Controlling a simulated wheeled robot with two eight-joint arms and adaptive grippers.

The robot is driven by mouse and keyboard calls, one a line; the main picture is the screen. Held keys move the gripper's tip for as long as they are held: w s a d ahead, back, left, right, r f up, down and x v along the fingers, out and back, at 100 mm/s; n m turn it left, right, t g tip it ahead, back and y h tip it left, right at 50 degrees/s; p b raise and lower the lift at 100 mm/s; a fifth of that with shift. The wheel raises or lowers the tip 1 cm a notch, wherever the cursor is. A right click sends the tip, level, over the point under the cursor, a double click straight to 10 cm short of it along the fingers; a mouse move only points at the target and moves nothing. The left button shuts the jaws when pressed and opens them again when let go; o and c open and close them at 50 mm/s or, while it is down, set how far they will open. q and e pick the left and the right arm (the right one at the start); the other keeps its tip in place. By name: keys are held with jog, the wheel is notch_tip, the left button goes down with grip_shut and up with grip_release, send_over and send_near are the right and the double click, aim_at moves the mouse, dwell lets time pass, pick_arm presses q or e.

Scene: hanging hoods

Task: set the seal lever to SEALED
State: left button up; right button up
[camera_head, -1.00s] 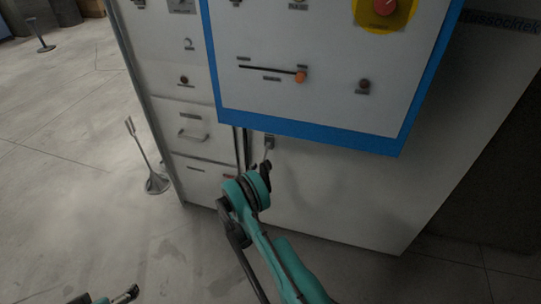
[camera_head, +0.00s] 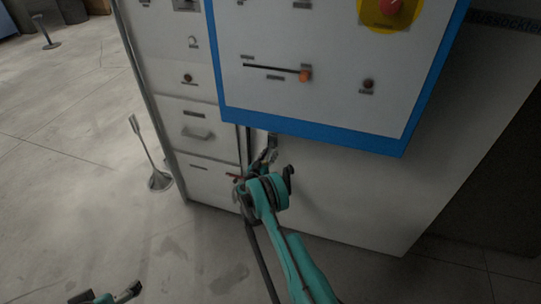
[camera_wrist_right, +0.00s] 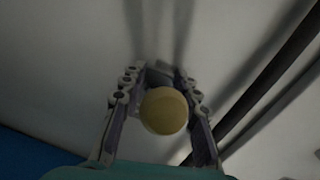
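The seal lever seems to be the small lever (camera_head: 272,141) on the white cabinet front, just below the blue-edged panel. My right gripper (camera_head: 266,158) is at it and hides its lower part. In the right wrist view a pale yellow round knob (camera_wrist_right: 163,111), probably the lever's end, sits between the two fingers of my right gripper (camera_wrist_right: 160,82). The fingers stand apart on either side of it, with a thin gap visible at the left. My left gripper (camera_head: 128,292) is at the bottom left, far from the lever; its finger opening is unclear.
The blue-edged panel (camera_head: 310,134) overhangs close above my right gripper. It carries an orange slider knob (camera_head: 305,76) and a red button (camera_head: 390,7). Drawers with a handle (camera_head: 198,134) are to the left.

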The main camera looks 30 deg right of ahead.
jog(key=shift+w+d, duration=0.15)
jog(key=shift+d, duration=0.05)
grip_shut()
